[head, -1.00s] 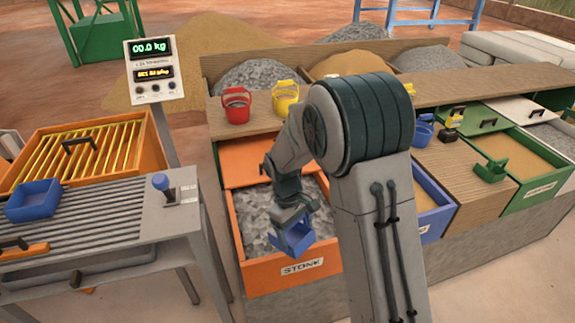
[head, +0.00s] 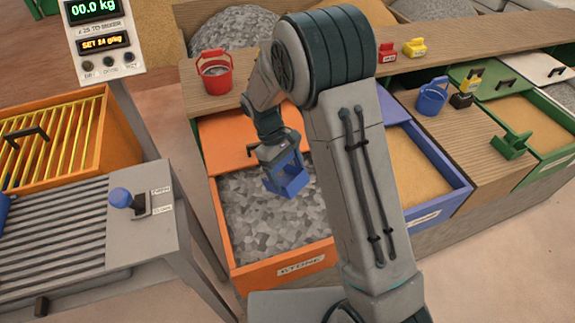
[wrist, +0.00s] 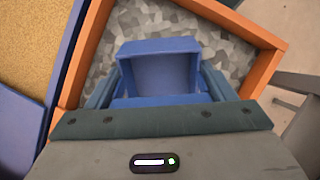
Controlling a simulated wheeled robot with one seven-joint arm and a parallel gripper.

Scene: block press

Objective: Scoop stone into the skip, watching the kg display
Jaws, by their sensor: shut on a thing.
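My gripper (head: 279,158) is shut on a blue scoop (head: 287,181) above the stone (head: 265,225) in the orange bin. In the wrist view the blue scoop (wrist: 160,68) sits between my fingers, and the inside that shows looks empty. Grey stone shows around it, inside the orange walls (wrist: 262,90). The orange bin (head: 285,268) carries a label on its front. The kg display (head: 92,10) reads 00.0 kg, and a lower display (head: 102,41) appears to read SET 24 g/kg. The skip cannot be clearly told; part of a blue thing shows at the left edge.
A slatted grey table (head: 60,245) with a blue-knobbed lever (head: 120,197) stands at the left, beside a yellow-barred orange frame (head: 45,150). A red bucket (head: 214,75) stands on the wooden ledge. A blue-walled sand bin (head: 440,200) lies right of my arm.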

